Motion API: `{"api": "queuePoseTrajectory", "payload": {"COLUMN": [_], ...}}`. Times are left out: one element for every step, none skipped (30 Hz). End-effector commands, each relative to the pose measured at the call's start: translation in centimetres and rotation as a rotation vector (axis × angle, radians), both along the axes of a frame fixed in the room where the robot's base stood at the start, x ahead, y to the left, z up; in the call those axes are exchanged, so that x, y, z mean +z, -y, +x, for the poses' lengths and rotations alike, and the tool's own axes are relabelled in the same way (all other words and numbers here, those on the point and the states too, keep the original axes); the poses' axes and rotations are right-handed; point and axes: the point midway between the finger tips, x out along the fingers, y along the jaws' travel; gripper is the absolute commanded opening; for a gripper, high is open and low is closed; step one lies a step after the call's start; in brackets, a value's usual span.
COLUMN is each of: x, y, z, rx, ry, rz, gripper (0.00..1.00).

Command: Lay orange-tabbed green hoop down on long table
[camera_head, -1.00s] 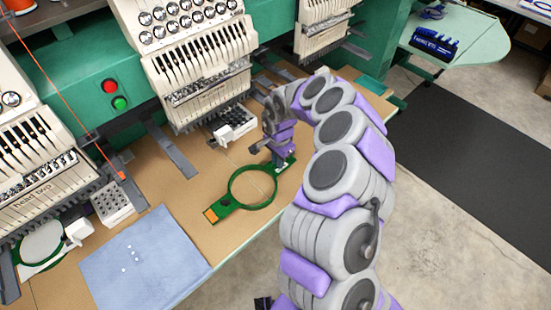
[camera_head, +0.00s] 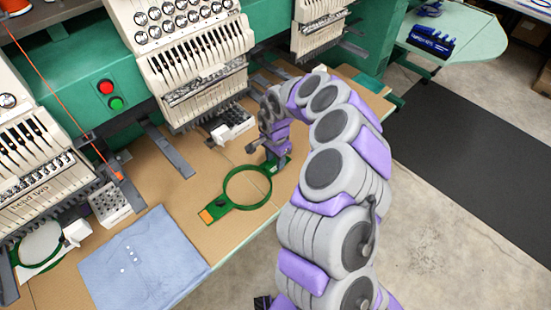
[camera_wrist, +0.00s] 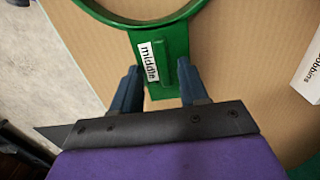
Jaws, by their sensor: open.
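The green hoop (camera_head: 229,202) lies flat, as far as I can tell, on the tan top of the long table (camera_head: 175,195). Its orange tab (camera_head: 206,216) points left, toward the blue cloth. My gripper (camera_head: 277,160) is at the hoop's far right end, low over the table. In the wrist view, the hoop (camera_wrist: 172,40) has a white label reading "middle" on its end plate. My gripper (camera_wrist: 160,68) is open, with one finger on each side of the plate's raised green grip. Whether either finger touches it I cannot tell.
A folded blue cloth (camera_head: 140,262) lies left of the hoop. A bobbin box (camera_head: 232,124) stands behind my gripper, and another grey box (camera_head: 110,203) stands at left. Embroidery machine heads (camera_head: 195,70) overhang the back. The table's front edge is close to the hoop.

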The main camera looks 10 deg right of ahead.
Motion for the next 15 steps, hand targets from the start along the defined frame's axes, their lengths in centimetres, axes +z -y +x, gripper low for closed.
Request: {"api": "queuePoseTrajectory", "payload": {"x": [0.5,0.9,1.5,2.0,2.6,3.5,4.2,4.9,5.8,6.5,7.2,8.1,8.8,9.5,10.4], "y": [-0.1,-0.1,-0.1,0.0,0.0,0.1,0.1,0.1,0.2,0.2,0.3,0.4,0.4,0.5,0.5], "z": [0.0,0.1,0.0,0.0,0.1,0.1,0.2,0.2,0.2,0.2,0.2,0.2,0.3,0.3,0.2], "rx": [0.0,0.0,0.0,0.0,0.0,0.0,0.0,0.0,0.0,-0.001,-0.001,-0.002,-0.002,-0.002,-0.001], "ry": [0.002,0.002,0.002,0.002,0.002,0.005,0.006,0.008,0.007,0.005,0.005,0.005,0.007,0.008,0.006], "rz": [0.0,0.0,0.0,0.0,0.002,0.002,0.003,0.004,0.004,0.003,0.003,0.005,0.007,0.008,0.008], "gripper": [0.44,0.44,0.44,0.44,0.44,0.44,0.44,0.44,0.44,0.44,0.44,0.44,0.44,0.44,0.44]}}
